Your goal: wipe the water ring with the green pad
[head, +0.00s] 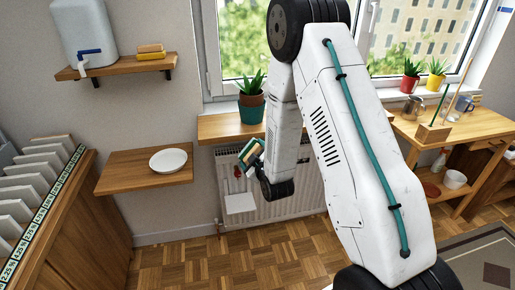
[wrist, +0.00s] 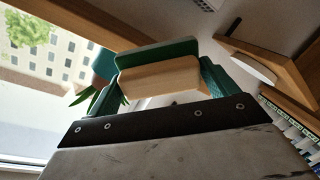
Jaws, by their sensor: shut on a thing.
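My gripper (head: 249,157) is shut on the green pad, a wooden block with a green face. In the wrist view the pad's green layer (wrist: 157,53) and its pale wooden block (wrist: 172,76) sit between my teal fingers. In the head view the pad (head: 257,149) is tilted, in the air in front of the radiator and just below the wooden windowsill (head: 222,128). It appears apart from any surface. I cannot make out the water ring in either view; my arm hides part of the sill.
A plant in a teal pot (head: 251,108) stands on the sill close above my gripper. A white plate (head: 168,160) lies on a low wall shelf (head: 122,179) to the left. A higher shelf (head: 113,68) holds a water container (head: 84,32). A table (head: 455,139) with pots stands right.

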